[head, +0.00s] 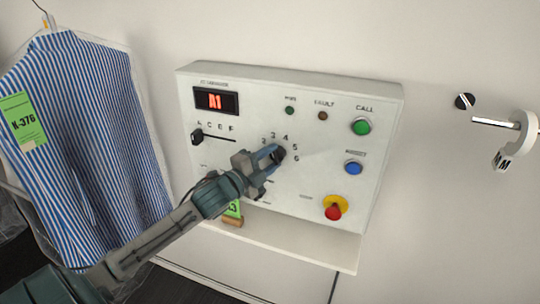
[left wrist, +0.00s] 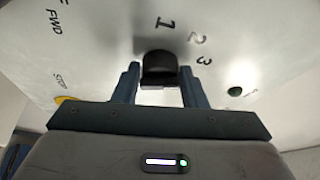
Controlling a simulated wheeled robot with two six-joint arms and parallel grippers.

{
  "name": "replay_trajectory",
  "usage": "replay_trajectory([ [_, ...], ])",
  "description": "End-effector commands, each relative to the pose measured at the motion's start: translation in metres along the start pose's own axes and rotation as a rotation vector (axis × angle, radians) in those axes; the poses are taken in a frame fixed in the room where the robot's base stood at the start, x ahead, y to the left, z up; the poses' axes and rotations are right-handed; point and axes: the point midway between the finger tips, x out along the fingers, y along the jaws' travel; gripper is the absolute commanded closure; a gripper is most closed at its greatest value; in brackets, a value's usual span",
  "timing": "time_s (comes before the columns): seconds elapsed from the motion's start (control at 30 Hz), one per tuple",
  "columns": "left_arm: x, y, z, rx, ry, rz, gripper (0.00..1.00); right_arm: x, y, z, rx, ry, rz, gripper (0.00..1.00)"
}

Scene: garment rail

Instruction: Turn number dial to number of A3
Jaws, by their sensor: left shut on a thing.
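The black number dial (head: 279,153) is on the white control panel (head: 330,105), with printed numbers around it. It also shows in the left wrist view (left wrist: 160,68), beside a printed 1, 2 and 3. My left gripper (head: 272,157) is shut on the number dial, one finger on each side. The display (head: 216,101) reads A1 in red. The letter dial (head: 198,136) is a black knob at the panel's left, below a row of letters. A green tag (head: 233,208) on the ledge is partly hidden by my left arm; a 3 shows on it. My right gripper is out of view.
A green button (head: 361,126), a blue button (head: 353,168) and a red knob (head: 333,210) are on the panel's right side.

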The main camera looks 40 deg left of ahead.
Motion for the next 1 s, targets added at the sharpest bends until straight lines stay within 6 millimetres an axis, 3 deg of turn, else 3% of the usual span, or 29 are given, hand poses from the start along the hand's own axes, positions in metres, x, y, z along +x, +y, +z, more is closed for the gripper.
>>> replay_trajectory([
  [0.47,-0.0002,0.0013,0.0004,0.01,-0.001,0.007,0.84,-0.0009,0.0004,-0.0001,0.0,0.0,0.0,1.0],
  [0.5,-0.0002,0.0013,0.0004,0.009,-0.001,0.007,0.54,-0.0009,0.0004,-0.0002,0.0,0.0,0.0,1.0],
  [0.57,-0.0002,0.0012,0.0004,0.009,-0.001,0.007,0.42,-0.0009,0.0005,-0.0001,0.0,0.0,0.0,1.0],
  [1.0,-0.0049,0.0014,0.0011,0.013,-0.003,0.008,0.42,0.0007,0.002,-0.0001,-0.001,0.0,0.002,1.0],
])
